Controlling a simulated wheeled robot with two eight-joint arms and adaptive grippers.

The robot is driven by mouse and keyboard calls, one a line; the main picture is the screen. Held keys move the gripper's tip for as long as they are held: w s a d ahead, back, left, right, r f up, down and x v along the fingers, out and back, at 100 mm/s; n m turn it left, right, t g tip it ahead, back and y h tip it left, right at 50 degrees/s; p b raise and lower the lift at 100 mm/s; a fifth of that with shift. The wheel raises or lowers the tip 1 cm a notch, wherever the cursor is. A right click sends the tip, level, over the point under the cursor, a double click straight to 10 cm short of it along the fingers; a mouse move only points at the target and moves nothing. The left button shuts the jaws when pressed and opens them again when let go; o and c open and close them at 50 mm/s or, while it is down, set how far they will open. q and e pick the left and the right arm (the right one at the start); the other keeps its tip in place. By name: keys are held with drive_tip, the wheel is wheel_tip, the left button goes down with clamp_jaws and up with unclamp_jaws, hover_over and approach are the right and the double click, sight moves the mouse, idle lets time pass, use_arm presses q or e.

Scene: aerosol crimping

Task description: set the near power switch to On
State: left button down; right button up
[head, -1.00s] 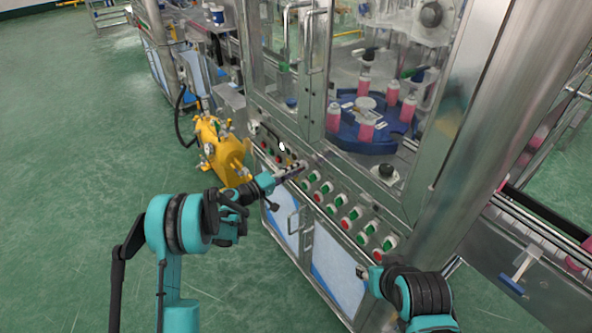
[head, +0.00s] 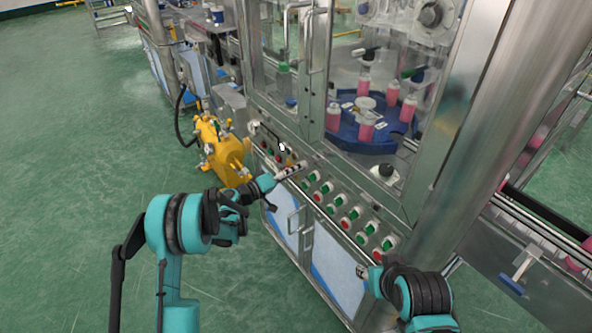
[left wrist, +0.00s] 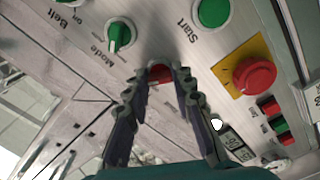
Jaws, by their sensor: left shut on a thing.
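My left gripper (head: 290,171) reaches the sloped control panel (head: 333,205) of the machine. In the left wrist view its two dark fingers (left wrist: 160,82) are closed on a small red control (left wrist: 159,72), mostly hidden between the fingertips. Its label is hidden, so I cannot tell whether it is the near power switch or read its setting. A green Mode knob (left wrist: 119,35) and a green Start button (left wrist: 213,12) are beside it. My right gripper (head: 363,271) is low in front of the cabinet, apart from the panel; its jaws are too small to judge.
A red mushroom button on a yellow plate (left wrist: 254,75) and small red-and-green switches (left wrist: 269,106) are close right of the left fingers. Green floor (head: 80,180) is clear at left.

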use_arm(q)
drive_tip(key=c, duration=1.3)
unclamp_jaws()
drive_tip(key=v, duration=1.2)
